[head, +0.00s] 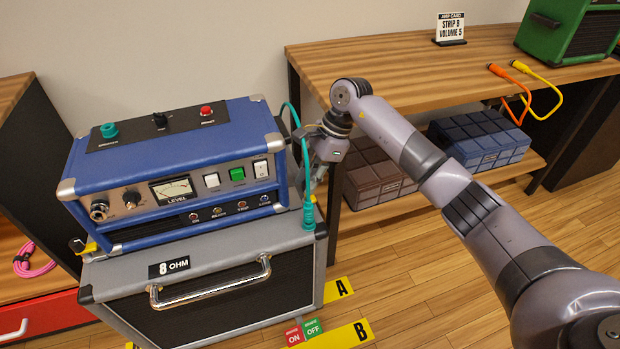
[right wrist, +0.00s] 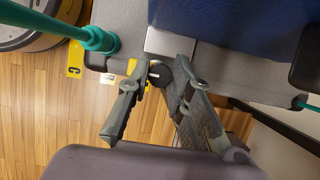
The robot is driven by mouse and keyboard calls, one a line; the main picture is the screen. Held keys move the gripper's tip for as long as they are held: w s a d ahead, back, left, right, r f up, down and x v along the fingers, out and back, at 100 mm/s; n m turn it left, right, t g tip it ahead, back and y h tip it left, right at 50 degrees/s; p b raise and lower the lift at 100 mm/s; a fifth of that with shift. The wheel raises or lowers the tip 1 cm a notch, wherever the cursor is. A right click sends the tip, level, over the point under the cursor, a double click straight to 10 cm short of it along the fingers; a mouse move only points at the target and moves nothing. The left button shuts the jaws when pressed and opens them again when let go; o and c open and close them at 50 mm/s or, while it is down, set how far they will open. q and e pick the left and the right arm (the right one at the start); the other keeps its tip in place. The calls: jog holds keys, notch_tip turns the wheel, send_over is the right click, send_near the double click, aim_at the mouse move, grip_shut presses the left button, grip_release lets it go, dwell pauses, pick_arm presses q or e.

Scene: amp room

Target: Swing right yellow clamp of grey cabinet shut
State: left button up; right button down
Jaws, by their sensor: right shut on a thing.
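The grey cabinet (head: 200,252) stands on the floor with the blue amp (head: 160,170) on top. The clamp's exact angle is hard to tell. My left gripper is not in view.
A teal cable (head: 307,212) runs from behind the amp to the cabinet's top right corner, close to my gripper. Another yellow clamp (head: 87,247) is at the amp's left. A wooden workbench (head: 400,70) stands behind my right arm. Yellow labels (head: 340,289) lie on the floor.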

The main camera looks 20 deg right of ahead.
jog(key=shift+r+m+p, duration=0.1)
jog(key=shift+m+p, duration=0.25)
jog(key=shift+m, duration=0.15)
jog(key=m+t+p, duration=0.1)
jog(key=m, duration=0.1)
jog(key=m+t+p, duration=0.1)
jog(key=m, duration=0.1)
jog(key=shift+s+h, duration=0.15)
jog(key=shift+h, duration=0.15)
jog(key=m+t+h+p, duration=0.1)
jog(key=m, duration=0.2)
jog(key=m+t+p, duration=0.1)
jog(key=m+p, duration=0.1)
jog(key=m, duration=0.2)
jog(key=shift+s+a+h, duration=0.1)
jog(key=shift+a+h, duration=0.1)
jog(key=shift+h, duration=0.2)
jog(key=m, duration=0.2)
jog(key=shift+m+t+h, duration=0.3)
jog(key=shift+m+h, duration=0.1)
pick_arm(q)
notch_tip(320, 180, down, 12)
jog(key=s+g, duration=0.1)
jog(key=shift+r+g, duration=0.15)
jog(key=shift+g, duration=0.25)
pick_arm(e)
jog(key=shift+a+m+h, duration=0.1)
jog(key=shift+m+h, duration=0.5)
jog(key=shift+m, duration=0.9)
